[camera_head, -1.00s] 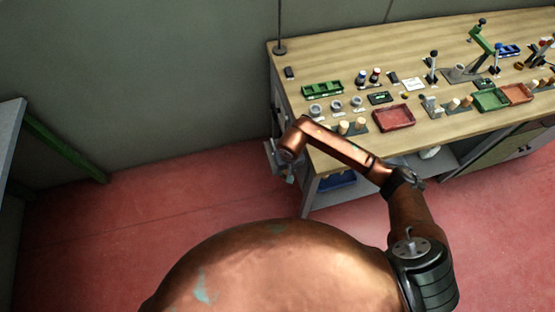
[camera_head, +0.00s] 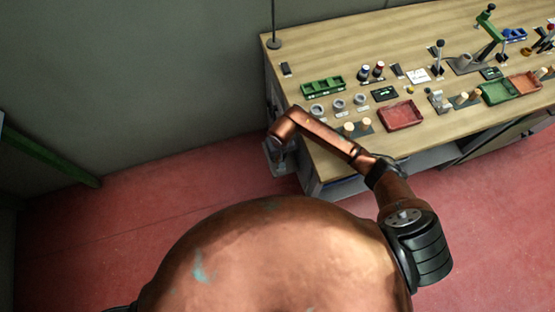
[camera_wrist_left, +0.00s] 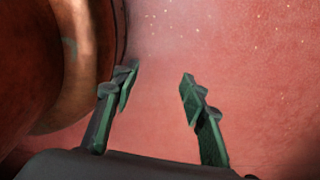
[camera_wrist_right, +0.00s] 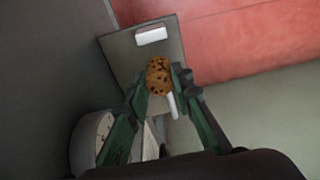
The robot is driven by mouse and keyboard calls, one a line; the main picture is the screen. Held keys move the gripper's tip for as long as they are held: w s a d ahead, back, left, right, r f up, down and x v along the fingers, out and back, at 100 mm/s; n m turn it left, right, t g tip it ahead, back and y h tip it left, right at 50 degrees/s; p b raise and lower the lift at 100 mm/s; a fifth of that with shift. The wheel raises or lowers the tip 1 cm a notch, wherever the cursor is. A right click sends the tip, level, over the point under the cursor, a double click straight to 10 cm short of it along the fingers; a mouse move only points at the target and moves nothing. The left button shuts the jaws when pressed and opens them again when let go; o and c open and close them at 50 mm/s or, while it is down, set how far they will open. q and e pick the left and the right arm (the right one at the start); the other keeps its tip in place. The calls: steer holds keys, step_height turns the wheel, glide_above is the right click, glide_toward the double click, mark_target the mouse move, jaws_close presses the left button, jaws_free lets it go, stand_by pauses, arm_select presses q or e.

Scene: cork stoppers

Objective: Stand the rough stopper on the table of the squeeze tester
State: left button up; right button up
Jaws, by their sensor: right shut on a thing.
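My right gripper (camera_wrist_right: 160,82) is shut on the rough stopper (camera_wrist_right: 158,66), a brown cork with dark specks. In the right wrist view it is in front of a grey plate (camera_wrist_right: 117,46) with a white block on it. In the head view this gripper (camera_head: 277,155) is small and dark beside the bench's left end; the stopper cannot be made out there. A green lever stand (camera_head: 492,27) and a smaller black-knobbed lever device (camera_head: 438,58) stand on the bench; I cannot tell which is the squeeze tester. My left gripper (camera_wrist_left: 158,88) is open and empty above red floor.
The wooden bench (camera_head: 345,50) holds a green tray (camera_head: 323,87), a red tray (camera_head: 401,116), grey cups, pale corks and more trays at the right. A thin pole (camera_head: 273,25) stands at its back left corner. Red floor (camera_head: 120,230) is clear at the left.

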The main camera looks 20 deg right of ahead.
step_height(320, 180, down, 4)
steer(key=shift+s+r, duration=0.1)
steer(key=shift+f+b, duration=0.3)
steer(key=shift+b, duration=0.1)
steer(key=o, duration=0.7)
steer(key=shift+r, duration=0.1)
arm_select(q)
steer(key=shift+w+f, duration=0.3)
steer(key=shift+w, duration=0.4)
steer(key=shift+r, duration=0.1)
arm_select(e)
steer(key=shift+r, duration=0.1)
steer(key=shift+r+p, duration=0.3)
arm_select(q)
steer(key=shift+w+r+p, duration=0.3)
steer(key=shift+r+p, duration=0.1)
steer(key=shift+r, duration=0.1)
arm_select(e)
steer(key=r, duration=0.3)
steer(key=s+r, duration=0.1)
steer(key=r, duration=0.7)
steer(key=shift+s+r, duration=0.2)
